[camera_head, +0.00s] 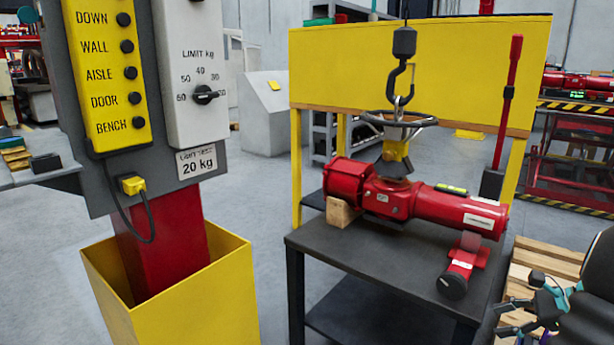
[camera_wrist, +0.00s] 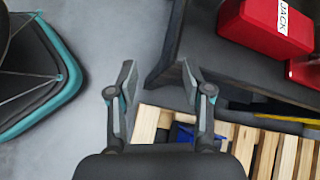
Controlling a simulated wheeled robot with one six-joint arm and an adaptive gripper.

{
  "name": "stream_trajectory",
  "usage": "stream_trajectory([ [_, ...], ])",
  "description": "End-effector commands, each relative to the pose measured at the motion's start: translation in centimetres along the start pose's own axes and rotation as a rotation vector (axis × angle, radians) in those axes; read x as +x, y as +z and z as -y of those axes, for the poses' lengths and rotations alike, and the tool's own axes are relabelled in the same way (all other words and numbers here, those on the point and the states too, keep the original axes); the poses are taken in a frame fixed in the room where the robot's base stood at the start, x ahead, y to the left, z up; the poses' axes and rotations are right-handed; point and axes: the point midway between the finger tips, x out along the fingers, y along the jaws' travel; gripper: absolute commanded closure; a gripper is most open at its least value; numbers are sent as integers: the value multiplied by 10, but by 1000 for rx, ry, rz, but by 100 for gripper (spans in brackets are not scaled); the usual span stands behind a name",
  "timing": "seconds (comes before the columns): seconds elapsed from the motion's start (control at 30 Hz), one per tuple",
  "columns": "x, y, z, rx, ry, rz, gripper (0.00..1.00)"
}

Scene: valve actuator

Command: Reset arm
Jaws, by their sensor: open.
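My gripper (camera_wrist: 156,85) is open and empty in the wrist view, over the grey floor between the dark table's edge and a wooden pallet. In the head view my gripper (camera_head: 520,318) shows at the lower right, beside the table (camera_head: 345,252) and apart from it. A red valve actuator (camera_head: 420,203) lies on the table, with a handwheel (camera_head: 425,121) on top. A crane hook (camera_head: 398,78) hangs at the handwheel; I cannot tell whether it bears load. A wooden block (camera_head: 342,212) sits under the actuator's left end.
A control pendant (camera_head: 122,75) with labelled buttons and a limit dial (camera_head: 205,94) stands at the left, above a yellow box (camera_head: 222,305). A wooden pallet (camera_head: 545,262) lies right of the table. A red case marked JACK (camera_wrist: 262,28) is at the wrist view's upper right.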

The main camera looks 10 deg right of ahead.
Motion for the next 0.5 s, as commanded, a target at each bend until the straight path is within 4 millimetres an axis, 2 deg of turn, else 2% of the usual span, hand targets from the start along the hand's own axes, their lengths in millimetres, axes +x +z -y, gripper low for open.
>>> stream_trajectory([
  [0.1, 10, 11, -26, -156, 80, -97, 50],
  [0.27, 24, 34, -54, -377, 195, -202, 50],
  [0.5, 44, 89, -102, -821, 396, -351, 50],
])
